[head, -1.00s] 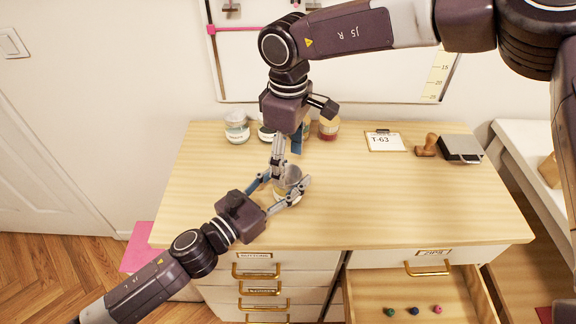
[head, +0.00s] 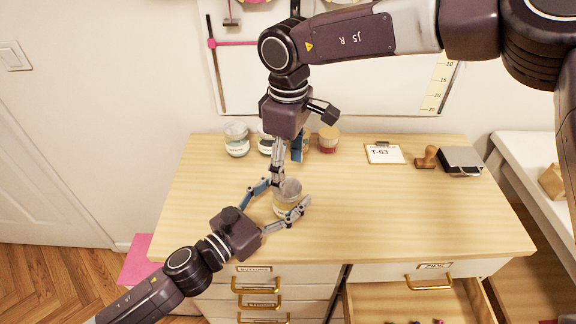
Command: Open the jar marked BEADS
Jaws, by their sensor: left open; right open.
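A small clear glass jar with a pale lid and a yellowish lower part (head: 288,204) stands on the wooden desk top (head: 400,210). Its label cannot be read here. My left gripper (head: 288,193) is open, with its fingers on either side of the jar; whether they touch it I cannot tell. My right gripper (head: 285,168) points down from above, its fingers open beside and over the jar's lid, hiding part of it. Any contact with the lid is unclear.
More jars stand along the back of the desk: one at left (head: 237,141), one with a red base (head: 328,140), others partly hidden by my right gripper. A T-63 clipboard (head: 384,154), a wooden stamp (head: 427,158) and a dark box (head: 460,160) are at back right. A drawer (head: 375,304) is open below.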

